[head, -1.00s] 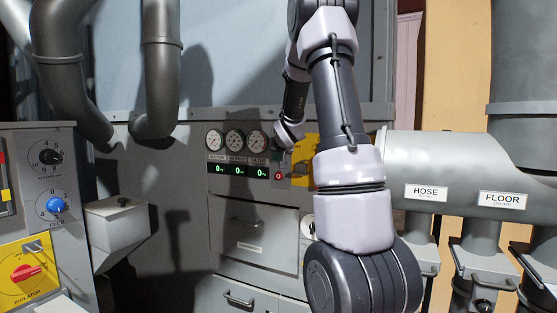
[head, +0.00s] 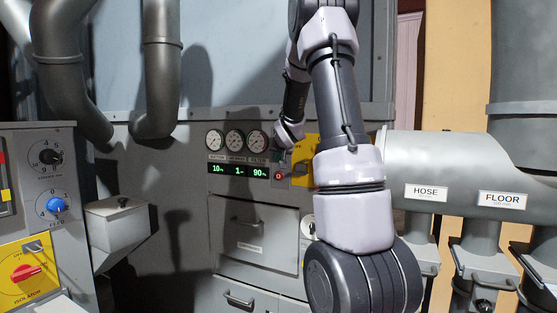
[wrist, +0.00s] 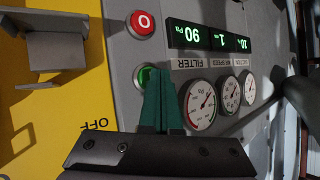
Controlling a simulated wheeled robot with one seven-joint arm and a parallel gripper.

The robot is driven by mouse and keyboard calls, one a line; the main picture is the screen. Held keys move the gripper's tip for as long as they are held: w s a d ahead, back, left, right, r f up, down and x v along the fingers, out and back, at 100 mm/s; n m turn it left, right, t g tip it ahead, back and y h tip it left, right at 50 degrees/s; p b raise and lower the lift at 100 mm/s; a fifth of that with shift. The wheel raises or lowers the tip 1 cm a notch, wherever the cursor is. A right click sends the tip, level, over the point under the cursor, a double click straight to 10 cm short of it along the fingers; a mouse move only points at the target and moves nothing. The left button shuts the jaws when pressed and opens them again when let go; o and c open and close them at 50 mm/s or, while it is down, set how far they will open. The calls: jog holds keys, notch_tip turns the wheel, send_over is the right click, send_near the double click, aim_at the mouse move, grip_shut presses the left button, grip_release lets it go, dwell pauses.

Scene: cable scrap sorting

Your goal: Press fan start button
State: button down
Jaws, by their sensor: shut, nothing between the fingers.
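The green start button (wrist: 144,76) shows in the wrist view, partly covered by the teal fingers of my gripper (wrist: 158,72). The fingers are shut with nothing between them. Their tips are at the button; whether they touch it I cannot tell. In the head view my gripper (head: 279,156) is small and mostly hidden beside my arm, and the green button cannot be made out. The red button marked O (wrist: 142,24) is beside it, and also shows in the head view (head: 279,176). The green-digit display (head: 238,171) reads about 10, 1 and 90.
Three round gauges (head: 234,140) sit above the display. A yellow panel (wrist: 30,75) with a grey handle and "OFF" lettering is close beside my gripper. Pipes labelled HOSE and FLOOR (head: 470,185) stand at the right. A yellow isolator panel (head: 12,291) is at the far left.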

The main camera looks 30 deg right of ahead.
jog(key=shift+s+a, duration=0.4)
jog(key=shift+a, duration=0.1)
jog(key=shift+a, duration=0.1)
jog(key=s+a, duration=0.3)
jog(key=shift+a, duration=0.35)
dwell(0.7)
jog(key=s+a+r+g+y, duration=0.1)
jog(key=s+a, duration=0.4)
jog(key=s, duration=0.6)
jog(key=s+a+r+n+g+y, duration=0.1)
jog(key=s+a, duration=0.5)
jog(key=s, duration=0.6)
jog(key=s+a+r+g+y, duration=0.2)
jog(key=s+a, duration=0.4)
jog(key=s, duration=0.6)
jog(key=shift+r+n+g+y, duration=0.3)
jog(key=shift+r+g+y, duration=0.1)
jog(key=shift+r+y, duration=0.15)
dwell(2.0)
